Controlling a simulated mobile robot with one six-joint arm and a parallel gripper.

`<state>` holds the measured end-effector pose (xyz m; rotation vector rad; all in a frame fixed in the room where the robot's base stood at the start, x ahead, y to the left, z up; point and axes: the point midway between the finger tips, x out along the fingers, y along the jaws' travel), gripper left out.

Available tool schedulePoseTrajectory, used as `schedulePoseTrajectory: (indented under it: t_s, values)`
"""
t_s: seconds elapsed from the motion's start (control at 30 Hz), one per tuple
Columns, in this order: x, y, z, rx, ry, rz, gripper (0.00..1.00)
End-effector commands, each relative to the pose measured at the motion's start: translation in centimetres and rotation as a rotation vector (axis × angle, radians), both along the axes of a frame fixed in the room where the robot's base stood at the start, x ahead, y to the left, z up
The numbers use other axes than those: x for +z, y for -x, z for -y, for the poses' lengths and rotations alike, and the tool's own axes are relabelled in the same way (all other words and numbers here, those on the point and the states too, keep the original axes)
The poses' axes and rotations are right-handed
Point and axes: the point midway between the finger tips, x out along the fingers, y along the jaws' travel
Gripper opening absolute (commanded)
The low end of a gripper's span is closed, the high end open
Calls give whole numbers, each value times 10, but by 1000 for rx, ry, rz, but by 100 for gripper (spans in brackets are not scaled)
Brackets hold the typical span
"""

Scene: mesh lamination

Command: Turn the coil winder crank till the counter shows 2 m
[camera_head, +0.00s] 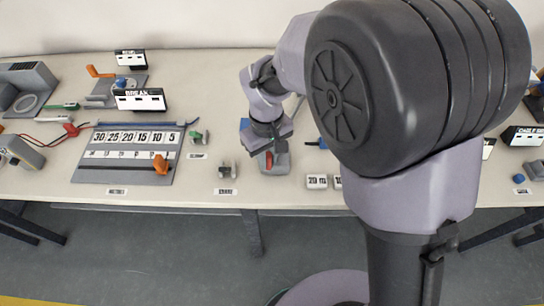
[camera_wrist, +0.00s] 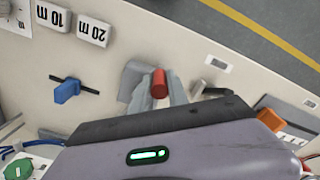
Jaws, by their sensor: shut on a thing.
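My gripper (camera_wrist: 160,88) is shut on a red handle (camera_wrist: 159,83) in the wrist view. The handle's round end shows between the two grey fingers. A small grey device (camera_wrist: 131,80) stands beside and partly behind the fingers. In the head view my gripper (camera_head: 267,148) reaches down over this grey device (camera_head: 275,165), where the red handle (camera_head: 268,160) shows as a small patch. An orange crank-like handle (camera_head: 100,72) stands on another grey device at the back left, apart from my gripper. I cannot tell which one is the coil winder crank. No counter reading is legible.
Blocks marked 20 m (camera_head: 317,181) and 10 m (camera_wrist: 53,17) lie near the grey device. A blue-handled tool (camera_wrist: 67,90) lies nearby. A grey numbered board (camera_head: 130,150) is to the left. My own arm hides much of the right side. The table front (camera_head: 240,200) is mostly clear.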

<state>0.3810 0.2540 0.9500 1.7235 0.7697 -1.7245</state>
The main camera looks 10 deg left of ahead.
Motion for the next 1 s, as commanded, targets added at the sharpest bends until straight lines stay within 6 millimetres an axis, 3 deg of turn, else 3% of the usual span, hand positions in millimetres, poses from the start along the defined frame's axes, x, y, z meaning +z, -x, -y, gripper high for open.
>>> schedulePoseTrajectory:
  t_s: [0.6,1.0]
  values:
    - [0,-13,-26,-567,0,1,0]
    - [0,-22,-34,-806,-1,2,0]
